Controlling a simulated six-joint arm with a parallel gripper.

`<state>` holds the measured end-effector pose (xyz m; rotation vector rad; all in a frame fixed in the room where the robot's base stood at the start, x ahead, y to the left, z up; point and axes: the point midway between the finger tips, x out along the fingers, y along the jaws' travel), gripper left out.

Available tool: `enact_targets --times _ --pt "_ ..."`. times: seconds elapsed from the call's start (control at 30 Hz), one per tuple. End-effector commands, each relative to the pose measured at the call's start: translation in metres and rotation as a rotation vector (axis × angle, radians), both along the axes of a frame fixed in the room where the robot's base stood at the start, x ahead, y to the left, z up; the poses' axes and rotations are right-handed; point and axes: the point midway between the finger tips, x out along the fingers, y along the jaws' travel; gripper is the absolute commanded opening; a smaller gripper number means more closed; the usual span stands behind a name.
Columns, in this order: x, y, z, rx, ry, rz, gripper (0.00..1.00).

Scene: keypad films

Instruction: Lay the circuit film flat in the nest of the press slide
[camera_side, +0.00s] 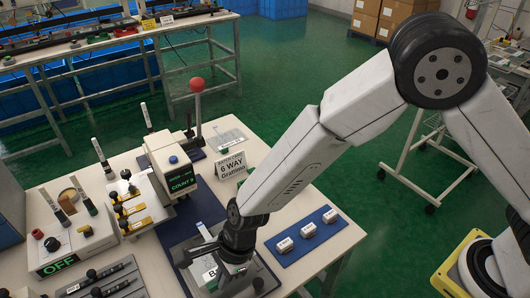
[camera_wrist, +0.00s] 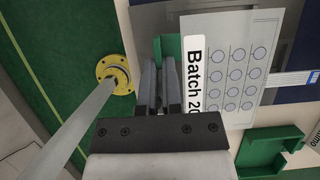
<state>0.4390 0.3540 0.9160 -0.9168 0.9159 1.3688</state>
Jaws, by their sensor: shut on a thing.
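The circuit film (camera_wrist: 235,35) is a pale sheet with rows of blue-ringed circles, a white "Batch 20" label along one edge and a striped tail. My gripper (camera_wrist: 170,98) is shut beside the labelled edge, on the film; the exact pinch is hidden by the fingers. In the side view my gripper (camera_side: 232,268) points down at the front of the table, and part of the film's label (camera_side: 209,275) shows left of it. Green corner pieces (camera_wrist: 270,150) lie around the film. Whether the film touches what is under it I cannot tell. The press (camera_side: 172,160) stands behind, with a red-ball lever.
A blue mat (camera_side: 290,250) with three white blocks lies right of my gripper. A batch card (camera_side: 230,165) stands behind it. A control box (camera_side: 60,245) reading OFF and several tools occupy the left. A striped card (camera_side: 228,138) lies near the table's back edge.

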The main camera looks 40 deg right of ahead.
Motion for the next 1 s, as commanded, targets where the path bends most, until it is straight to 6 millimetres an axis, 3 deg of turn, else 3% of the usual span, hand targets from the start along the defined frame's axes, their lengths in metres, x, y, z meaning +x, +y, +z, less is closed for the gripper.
enact_targets --times 0.6,1.0 --pt "0.0 0.0 -0.043 -0.001 0.0 -0.001 0.0" --pt "0.0 0.0 -0.055 0.0 -0.001 0.001 0.0"
